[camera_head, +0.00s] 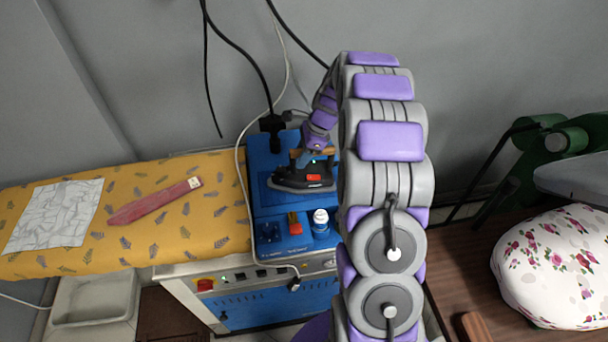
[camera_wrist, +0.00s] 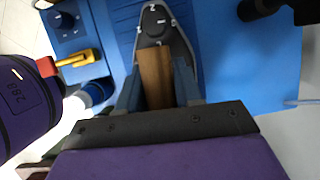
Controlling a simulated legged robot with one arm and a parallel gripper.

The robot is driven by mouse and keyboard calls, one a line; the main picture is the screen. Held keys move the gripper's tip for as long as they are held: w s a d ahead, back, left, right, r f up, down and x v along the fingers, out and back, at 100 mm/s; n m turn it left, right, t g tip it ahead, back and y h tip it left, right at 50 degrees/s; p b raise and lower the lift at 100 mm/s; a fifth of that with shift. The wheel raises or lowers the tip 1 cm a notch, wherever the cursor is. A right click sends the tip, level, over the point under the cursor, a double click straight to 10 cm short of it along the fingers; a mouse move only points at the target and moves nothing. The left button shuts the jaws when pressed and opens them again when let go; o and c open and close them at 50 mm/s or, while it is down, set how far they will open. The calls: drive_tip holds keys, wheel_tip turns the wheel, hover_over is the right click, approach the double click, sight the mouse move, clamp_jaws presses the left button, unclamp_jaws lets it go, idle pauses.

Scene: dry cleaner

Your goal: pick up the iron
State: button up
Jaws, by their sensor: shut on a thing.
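The iron (camera_head: 300,181) is black with a grey soleplate, and it is on the blue top of the ironing station (camera_head: 264,208) in the head view. In the wrist view I see the tip of the iron (camera_wrist: 154,22) and its brown wooden handle (camera_wrist: 155,76). My gripper (camera_head: 313,158) reaches down from above at the iron. In the wrist view the two fingers of my gripper (camera_wrist: 157,90) are shut on the wooden handle, one on each side. Whether the soleplate touches the blue surface, I cannot tell. My arm hides the station's right side.
A yellow patterned ironing board (camera_head: 220,225) is to the left, with a white patterned cloth (camera_head: 55,215) and a red sleeve-like piece (camera_head: 150,203) on it. A white-capped bottle (camera_head: 320,221) stands in front of the iron. Cables hang behind. A floral cushion (camera_head: 555,262) is at right.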

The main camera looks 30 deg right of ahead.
drive_tip(key=shift+d, duration=0.1)
clamp_jaws()
idle(0.8)
